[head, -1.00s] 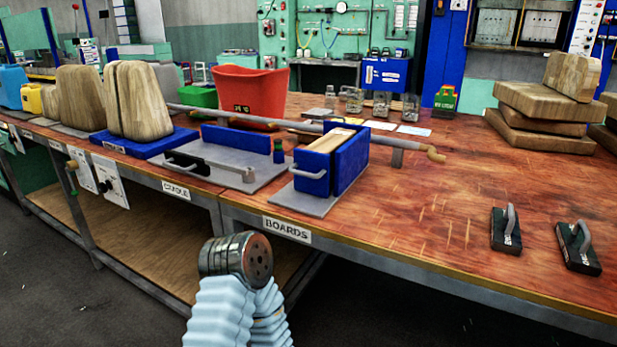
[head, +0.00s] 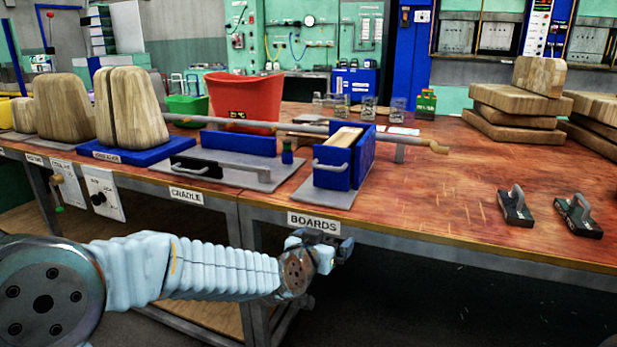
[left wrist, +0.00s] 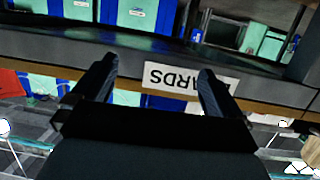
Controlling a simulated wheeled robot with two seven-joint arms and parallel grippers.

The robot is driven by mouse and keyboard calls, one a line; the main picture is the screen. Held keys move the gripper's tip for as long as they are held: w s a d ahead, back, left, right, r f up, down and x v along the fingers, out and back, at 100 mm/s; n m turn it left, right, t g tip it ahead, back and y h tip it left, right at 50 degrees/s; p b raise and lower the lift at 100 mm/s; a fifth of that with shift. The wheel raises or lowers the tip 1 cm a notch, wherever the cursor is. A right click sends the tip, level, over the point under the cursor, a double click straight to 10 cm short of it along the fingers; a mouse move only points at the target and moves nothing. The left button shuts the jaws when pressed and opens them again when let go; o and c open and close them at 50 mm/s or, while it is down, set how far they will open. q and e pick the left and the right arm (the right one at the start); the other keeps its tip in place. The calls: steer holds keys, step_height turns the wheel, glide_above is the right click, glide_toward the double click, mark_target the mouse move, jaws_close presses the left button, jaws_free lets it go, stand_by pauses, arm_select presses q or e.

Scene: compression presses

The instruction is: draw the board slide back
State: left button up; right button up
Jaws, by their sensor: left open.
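The board slide (head: 330,176) is a blue box with a grey handle (head: 328,166) on its front. It sits on a grey plate above the white BOARDS label (head: 313,222), and a light wooden board (head: 347,136) shows in its top. My left gripper (head: 343,246) is at the table's front edge, below and in front of the slide, not touching its handle. In the left wrist view the dark fingers (left wrist: 155,82) are apart and empty, with the upside-down label (left wrist: 190,82) beyond them. My right gripper is in neither view.
The cradle plate (head: 215,170) with a black-backed handle lies left of the slide. A long grey bar (head: 260,125) runs behind. A red bin (head: 245,97) stands at the back. Two dark handled blocks (head: 515,206) lie right. The tabletop between is clear.

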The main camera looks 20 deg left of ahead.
mark_target(326, 169)
arm_select(q)
steer(key=s+a+r+t+y, duration=0.1)
steer(key=a+r+t, duration=0.1)
steer(key=r, duration=0.4)
steer(key=s+a+r+t, duration=0.1)
steer(key=s+a+r, duration=0.1)
steer(key=r, duration=0.4)
steer(key=shift+n, duration=0.3)
steer(key=w, duration=1.4)
steer(key=shift+w+d+r, duration=0.1)
steer(key=shift+d+r, duration=0.1)
steer(key=shift+d, duration=0.15)
steer(key=shift+c, duration=0.5)
